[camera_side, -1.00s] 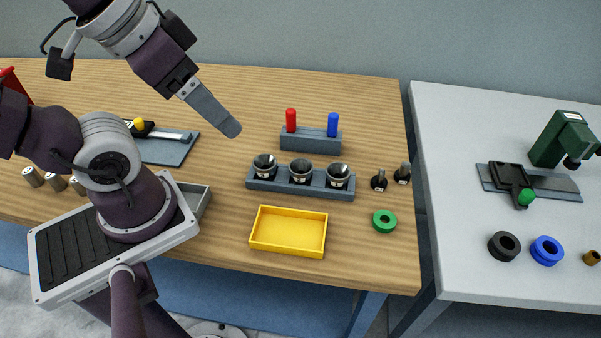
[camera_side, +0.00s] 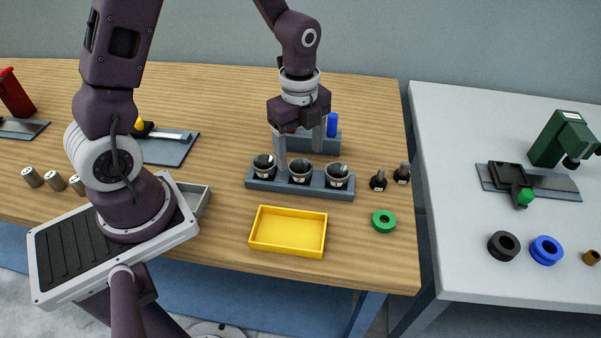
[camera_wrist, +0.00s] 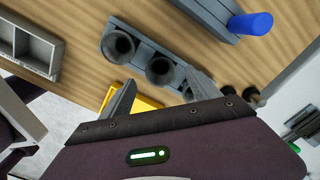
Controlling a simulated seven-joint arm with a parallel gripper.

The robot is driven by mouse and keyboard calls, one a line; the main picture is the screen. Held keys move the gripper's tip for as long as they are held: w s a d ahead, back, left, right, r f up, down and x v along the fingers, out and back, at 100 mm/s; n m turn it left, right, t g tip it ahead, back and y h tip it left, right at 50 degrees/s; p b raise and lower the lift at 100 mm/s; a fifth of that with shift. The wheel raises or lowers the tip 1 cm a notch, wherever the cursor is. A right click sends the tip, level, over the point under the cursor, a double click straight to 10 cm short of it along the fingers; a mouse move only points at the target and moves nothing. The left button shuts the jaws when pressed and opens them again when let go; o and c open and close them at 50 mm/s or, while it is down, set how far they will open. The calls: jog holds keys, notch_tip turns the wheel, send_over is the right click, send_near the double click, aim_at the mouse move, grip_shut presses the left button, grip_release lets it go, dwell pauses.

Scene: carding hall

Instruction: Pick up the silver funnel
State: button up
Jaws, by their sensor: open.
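Several cup-like funnels stand in a grey rack (camera_side: 253,184): a left funnel (camera_side: 264,168), a middle funnel (camera_side: 300,173) and a right funnel (camera_side: 338,178). My gripper (camera_side: 299,161) points down, open and empty, over the rack around the middle funnel. In the wrist view, the middle funnel (camera_wrist: 160,69) shows between the fingertips of my gripper (camera_wrist: 160,77). The right finger partly hides the right funnel. I cannot tell whether the fingers touch anything.
Behind the rack is a grey block (camera_side: 322,145) with a blue peg (camera_side: 332,125) and a red peg, mostly hidden by my gripper. A yellow tray (camera_side: 289,232) lies in front. A green ring (camera_side: 383,221) and two dark pieces (camera_side: 379,181) stand to the right.

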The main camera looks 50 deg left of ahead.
aim_at(300, 166)
notch_tip(300, 166, down, 5)
jog(key=shift+w+f, duration=0.1)
grip_shut()
dwell(0.3)
